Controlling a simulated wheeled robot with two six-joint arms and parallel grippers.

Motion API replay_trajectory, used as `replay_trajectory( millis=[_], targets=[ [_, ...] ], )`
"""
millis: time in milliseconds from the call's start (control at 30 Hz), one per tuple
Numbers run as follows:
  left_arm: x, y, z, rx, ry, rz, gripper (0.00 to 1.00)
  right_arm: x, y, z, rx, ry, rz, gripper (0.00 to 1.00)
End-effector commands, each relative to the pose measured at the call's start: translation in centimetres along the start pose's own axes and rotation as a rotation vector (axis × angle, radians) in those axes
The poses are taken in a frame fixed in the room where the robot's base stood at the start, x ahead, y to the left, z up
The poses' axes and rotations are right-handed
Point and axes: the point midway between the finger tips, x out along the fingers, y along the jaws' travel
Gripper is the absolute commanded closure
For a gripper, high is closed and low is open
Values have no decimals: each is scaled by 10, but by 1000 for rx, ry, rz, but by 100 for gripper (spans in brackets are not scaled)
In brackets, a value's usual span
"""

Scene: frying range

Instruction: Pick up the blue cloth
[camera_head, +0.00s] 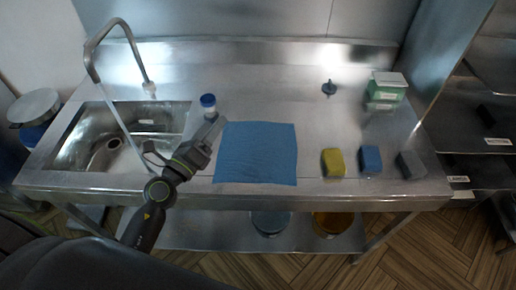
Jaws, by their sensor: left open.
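The blue cloth (258,153) lies flat, roughly square, on the steel counter near its front edge. My left gripper (188,142) is just left of the cloth, over the counter between the cloth and the sink. It is open, and nothing shows between its fingers. One finger points up and right towards the cloth's upper left corner; whether it touches the cloth I cannot tell. My right gripper does not show in the head view.
A sink (82,150) with a tall faucet (92,62) is at the left. A small blue-and-white container (208,104) stands behind the gripper. Yellow (333,162), blue (370,159) and grey (411,165) blocks sit right of the cloth. A green box (386,88) stands at the back right.

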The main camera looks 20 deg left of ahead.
Motion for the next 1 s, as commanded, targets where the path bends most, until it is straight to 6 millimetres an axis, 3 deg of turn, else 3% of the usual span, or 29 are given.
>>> replay_trajectory(
  millis=[200, 400, 667, 1000],
  targets=[
    [11, 21, -69, 469, 403, -57, 27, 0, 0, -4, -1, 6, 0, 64],
    [3, 55, -101, 714, 656, -46, 27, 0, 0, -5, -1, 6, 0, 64],
    [4, 69, -114, 775, 727, -37, 27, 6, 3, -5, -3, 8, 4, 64],
    [40, 80, -144, 772, 723, -37, 27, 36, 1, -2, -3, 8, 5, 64]
  ],
)
